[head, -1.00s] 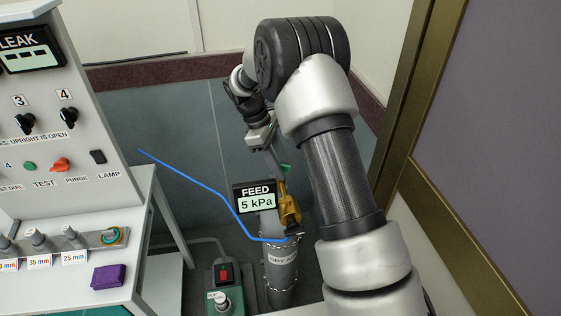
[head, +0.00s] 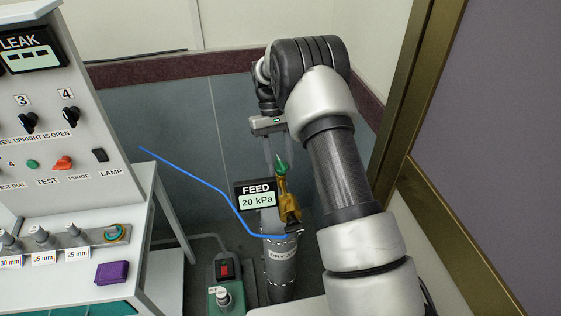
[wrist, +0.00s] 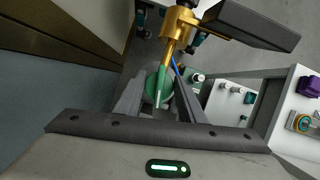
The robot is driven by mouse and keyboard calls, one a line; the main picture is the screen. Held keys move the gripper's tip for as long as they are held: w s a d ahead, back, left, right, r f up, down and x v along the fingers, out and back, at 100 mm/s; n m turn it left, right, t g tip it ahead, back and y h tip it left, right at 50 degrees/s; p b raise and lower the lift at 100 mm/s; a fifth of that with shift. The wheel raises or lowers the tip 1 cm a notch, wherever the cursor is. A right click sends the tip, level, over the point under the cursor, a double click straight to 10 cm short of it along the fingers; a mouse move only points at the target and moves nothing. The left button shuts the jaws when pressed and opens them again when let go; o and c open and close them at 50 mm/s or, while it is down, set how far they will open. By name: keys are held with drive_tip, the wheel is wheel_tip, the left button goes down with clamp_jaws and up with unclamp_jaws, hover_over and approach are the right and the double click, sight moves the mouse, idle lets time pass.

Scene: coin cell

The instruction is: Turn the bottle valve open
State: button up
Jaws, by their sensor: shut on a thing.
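The bottle is a grey cylinder (head: 279,278) with a partly hidden label, standing low in the middle of the head view. A brass valve (head: 288,204) sits on its top and also shows in the wrist view (wrist: 178,24). A green valve handle (head: 281,166) rises from the brass, pointing up. My gripper (head: 276,160) comes down from above, its jaws shut on the green handle. In the wrist view the handle (wrist: 161,82) lies between the two fingers. The FEED display (head: 256,197) beside the valve reads 20 kPa.
A blue hose (head: 190,171) runs from the bottle top towards the left. A panel with switches (head: 50,130) and a bench with a purple block (head: 112,272) stand at left. A green box with a red switch (head: 224,268) stands beside the bottle. A brown-framed partition (head: 420,120) is at right.

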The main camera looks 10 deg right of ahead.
drive_tip(key=shift+m+y, duration=0.4)
drive_tip(key=shift+m, duration=0.7)
drive_tip(key=o, duration=1)
drive_tip(key=v, duration=1.2)
drive_tip(key=shift+r, duration=0.1)
